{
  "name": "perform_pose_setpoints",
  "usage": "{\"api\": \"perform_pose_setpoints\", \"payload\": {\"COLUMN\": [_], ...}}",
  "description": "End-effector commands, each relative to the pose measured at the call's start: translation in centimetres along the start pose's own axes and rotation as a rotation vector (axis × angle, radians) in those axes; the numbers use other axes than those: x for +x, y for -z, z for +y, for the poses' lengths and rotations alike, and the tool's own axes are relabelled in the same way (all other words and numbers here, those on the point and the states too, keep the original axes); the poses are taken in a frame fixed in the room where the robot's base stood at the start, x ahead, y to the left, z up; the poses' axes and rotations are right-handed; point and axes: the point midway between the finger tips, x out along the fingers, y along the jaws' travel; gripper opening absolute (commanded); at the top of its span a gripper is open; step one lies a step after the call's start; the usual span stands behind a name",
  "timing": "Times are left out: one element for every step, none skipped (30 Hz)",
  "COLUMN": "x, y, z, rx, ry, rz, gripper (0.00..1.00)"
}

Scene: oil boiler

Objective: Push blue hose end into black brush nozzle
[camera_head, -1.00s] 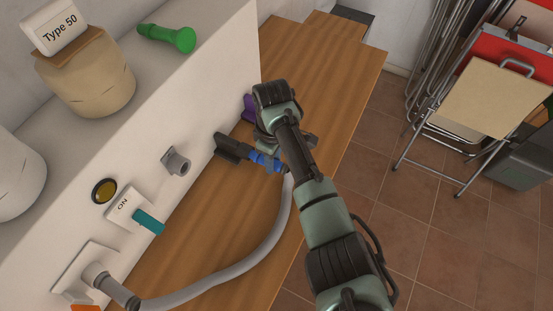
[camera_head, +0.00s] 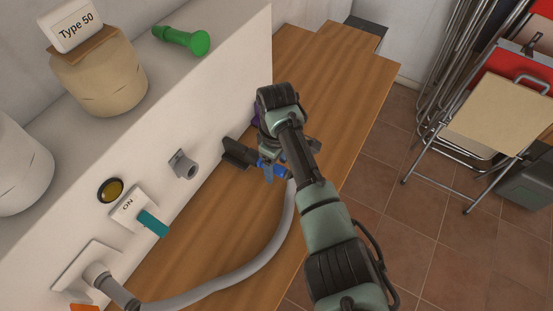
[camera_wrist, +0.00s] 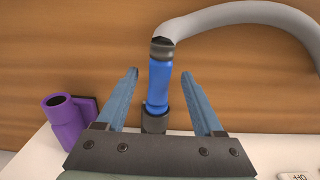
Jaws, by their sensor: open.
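The blue hose end (camera_wrist: 159,84) is in the middle of the wrist view, on the end of the grey hose (camera_wrist: 240,14). Its lower tip meets the black brush nozzle (camera_wrist: 154,122), apparently in line with it; how deep it sits is hard to tell. In the head view the black nozzle (camera_head: 238,153) lies against the white wall, with the blue end (camera_head: 268,168) partly hidden by my gripper (camera_head: 272,172). My gripper (camera_wrist: 160,72) is open, one finger on each side of the blue end, with gaps on both sides.
A purple nozzle (camera_wrist: 66,120) stands left of the black one in the wrist view. The grey hose (camera_head: 245,272) curves across the wooden bench (camera_head: 220,225). A grey port (camera_head: 183,164) and a teal switch (camera_head: 152,222) stick out from the white wall. Folding chairs (camera_head: 465,110) stand at right.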

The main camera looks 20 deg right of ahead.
Motion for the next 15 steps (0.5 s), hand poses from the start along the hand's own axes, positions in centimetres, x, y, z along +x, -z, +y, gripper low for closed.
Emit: {"api": "perform_pose_setpoints", "payload": {"x": [-0.3, -0.5, -0.9, -1.3, -1.8, -2.6, -3.2, -3.8, -4.8, -5.5, -6.2, -7.1, -7.7, -8.3, -9.1], "y": [0.0, 0.0, 0.1, 0.1, 0.1, 0.1, 0.1, 0.1, 0.1, 0.1, 0.1, 0.1, 0.1, 0.1, 0.1], "z": [0.0, 0.1, 0.1, 0.1, 0.1, 0.1, 0.1, 0.1, 0.1, 0.1, 0.2, 0.1, 0.1, 0.1, 0.1], "rx": [0.0, 0.001, 0.0, 0.0, 0.001, 0.001, 0.001, 0.0, 0.0, 0.0, -0.001, -0.001, -0.001, -0.001, -0.001], "ry": [-0.001, -0.001, -0.002, -0.003, -0.003, -0.004, -0.005, -0.005, -0.005, -0.005, -0.006, -0.006, -0.005, -0.005, -0.005], "rz": [0.001, 0.001, 0.003, 0.003, 0.003, 0.004, 0.004, 0.004, 0.004, 0.004, 0.005, 0.005, 0.004, 0.004, 0.004], "gripper": [0.69, 0.69, 0.69, 0.69, 0.69, 0.69, 0.69, 0.69, 0.69, 0.69, 0.69, 0.69, 0.69, 0.69, 0.69]}}
